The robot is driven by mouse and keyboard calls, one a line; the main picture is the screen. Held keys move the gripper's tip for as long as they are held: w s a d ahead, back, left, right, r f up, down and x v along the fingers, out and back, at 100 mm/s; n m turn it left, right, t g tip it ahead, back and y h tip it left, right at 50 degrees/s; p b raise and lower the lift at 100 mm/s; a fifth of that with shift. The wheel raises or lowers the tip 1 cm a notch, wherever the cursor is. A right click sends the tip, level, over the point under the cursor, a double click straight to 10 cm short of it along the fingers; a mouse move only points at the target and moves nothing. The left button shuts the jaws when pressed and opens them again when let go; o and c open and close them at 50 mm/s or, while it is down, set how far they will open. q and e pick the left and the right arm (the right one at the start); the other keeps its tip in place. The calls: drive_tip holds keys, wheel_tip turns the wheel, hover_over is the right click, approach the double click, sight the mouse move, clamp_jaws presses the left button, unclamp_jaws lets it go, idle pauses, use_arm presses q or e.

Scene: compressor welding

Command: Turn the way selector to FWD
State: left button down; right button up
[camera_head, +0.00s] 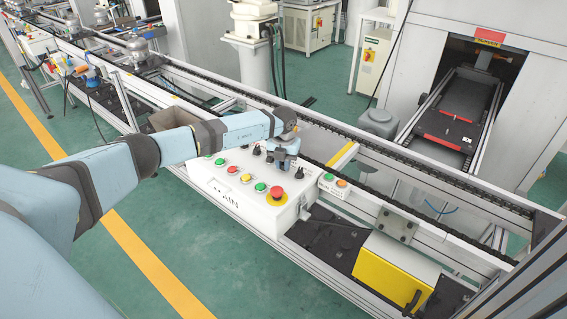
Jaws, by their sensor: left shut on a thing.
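The white control box (228,189) stands at the near side of the conveyor frame, with green, yellow and red buttons and a large red mushroom button (278,195) on its sloped top. My left arm reaches in from the left, and my left gripper (281,166) is down at the box's upper right part, shut on a small knob there, which I take to be the way selector. The fingers hide this knob, so its pointer and the FWD mark cannot be read. Black knobs show on either side, one to the left (256,149) and one to the right (299,173). My right gripper is not in view.
A small box with a green and an orange button (333,184) sits right of the control box. A yellow cover (391,281) is at the lower right. Conveyor rails (420,178) run behind the box. Green floor (195,240) is clear in front.

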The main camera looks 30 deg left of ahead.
use_arm(q)
drive_tip(key=shift+a+f+m+b, duration=0.1)
drive_tip(key=shift+a+m+b, duration=0.05)
drive_tip(key=shift+m+b, duration=0.9)
drive_tip(key=m+b, duration=0.2)
drive_tip(key=m, duration=0.1)
drive_tip(key=shift+a, duration=0.15)
drive_tip(key=m+b, duration=0.1)
drive_tip(key=m, duration=0.2)
drive_tip(key=shift+a+b, duration=0.1)
drive_tip(key=shift+b, duration=0.25)
drive_tip(key=shift+m, duration=0.35)
drive_tip(key=shift+w, duration=0.1)
drive_tip(key=c, duration=1.1)
unclamp_jaws()
